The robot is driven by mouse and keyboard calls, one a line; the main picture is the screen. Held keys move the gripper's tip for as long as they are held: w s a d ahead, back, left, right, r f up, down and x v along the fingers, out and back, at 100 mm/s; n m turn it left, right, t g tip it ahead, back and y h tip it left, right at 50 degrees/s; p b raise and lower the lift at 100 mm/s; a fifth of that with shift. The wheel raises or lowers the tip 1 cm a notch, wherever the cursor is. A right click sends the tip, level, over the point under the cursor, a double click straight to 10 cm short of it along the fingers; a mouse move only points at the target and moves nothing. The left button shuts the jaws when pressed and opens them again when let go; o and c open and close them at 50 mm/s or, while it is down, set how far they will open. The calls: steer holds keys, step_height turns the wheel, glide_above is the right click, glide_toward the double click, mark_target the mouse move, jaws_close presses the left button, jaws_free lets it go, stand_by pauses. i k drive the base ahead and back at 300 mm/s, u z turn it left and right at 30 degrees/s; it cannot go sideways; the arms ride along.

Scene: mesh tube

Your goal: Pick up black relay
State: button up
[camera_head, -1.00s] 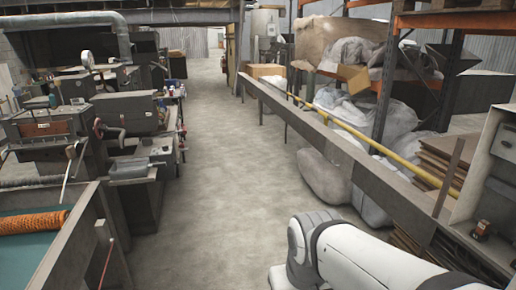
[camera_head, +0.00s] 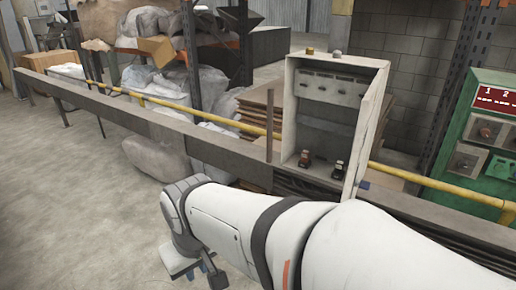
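An open grey-white cabinet (camera_head: 290,120) stands on the rail right of centre, its door swung out to the right. Two small dark relay-like parts sit on its floor: a left one (camera_head: 305,158) with reddish-brown on it, and a right one (camera_head: 337,169) that looks blacker with a pale spot. They are too small to tell for certain which is the black relay. My white arm reaches across the bottom of the view. My gripper (camera_head: 208,276) shows only partly at the lower edge, below and left of the cabinet, apart from both parts. Its fingers are mostly hidden.
A long grey rail (camera_head: 130,117) and a yellow pipe (camera_head: 440,186) run in front of and behind the cabinet. Wrapped bundles (camera_head: 160,85) lie behind the rail. A green control panel (camera_head: 485,140) stands at right. The floor (camera_head: 60,210) at left is clear.

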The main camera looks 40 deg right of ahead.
mark_target(340, 166)
steer(key=z, duration=0.15)
steer(key=i, duration=1.5)
steer(key=z, duration=2.25)
